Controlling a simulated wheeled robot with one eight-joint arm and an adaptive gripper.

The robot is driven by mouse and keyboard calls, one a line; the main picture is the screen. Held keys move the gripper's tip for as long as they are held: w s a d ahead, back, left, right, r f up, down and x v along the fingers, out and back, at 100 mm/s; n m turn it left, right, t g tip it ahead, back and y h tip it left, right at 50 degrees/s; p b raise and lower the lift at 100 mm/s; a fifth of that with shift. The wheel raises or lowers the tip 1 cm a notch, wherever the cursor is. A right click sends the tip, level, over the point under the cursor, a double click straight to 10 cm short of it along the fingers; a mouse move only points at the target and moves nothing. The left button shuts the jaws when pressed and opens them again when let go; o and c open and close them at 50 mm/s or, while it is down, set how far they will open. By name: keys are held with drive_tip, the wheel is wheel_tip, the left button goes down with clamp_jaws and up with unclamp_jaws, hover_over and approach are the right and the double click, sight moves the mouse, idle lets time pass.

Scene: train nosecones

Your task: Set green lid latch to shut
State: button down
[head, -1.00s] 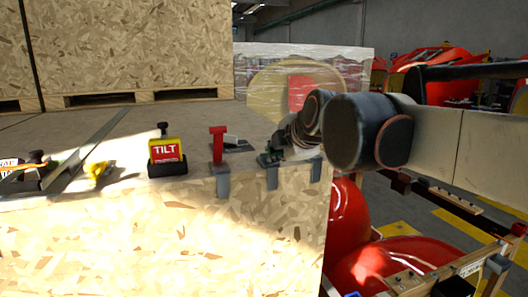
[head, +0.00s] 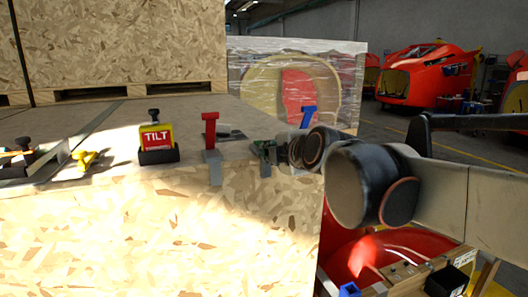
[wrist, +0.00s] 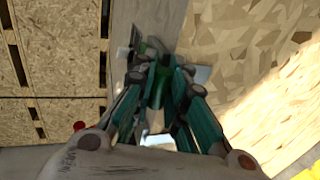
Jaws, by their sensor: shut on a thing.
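The green lid latch (wrist: 157,90) shows in the wrist view as a dark green piece between the fingers of my gripper (wrist: 159,72). My gripper is shut on it. In the head view my gripper (head: 268,151) is at the front edge of the crate top, near its right corner. It hides most of the green latch there, so I cannot tell the latch's angle. The latch's grey bracket (head: 265,170) hangs over the crate edge below.
A red latch (head: 210,130) stands upright left of my gripper, and a blue latch (head: 308,117) stands behind my wrist. A yellow TILT indicator (head: 156,138) and a yellow piece (head: 87,160) are farther left. The wooden crate (head: 160,225) fills the front; red nosecones (head: 425,75) stand behind.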

drive_tip(key=shift+s+f, duration=0.1)
drive_tip(key=shift+f, duration=0.05)
drive_tip(key=c, duration=1.6)
unclamp_jaws()
drive_tip(key=shift+s, duration=0.1)
drive_tip(key=v, duration=1.1)
drive_tip(key=shift+s+r, duration=0.25)
drive_tip(key=shift+s, duration=0.1)
drive_tip(key=shift+d+f, duration=0.1)
drive_tip(key=shift+d, duration=0.05)
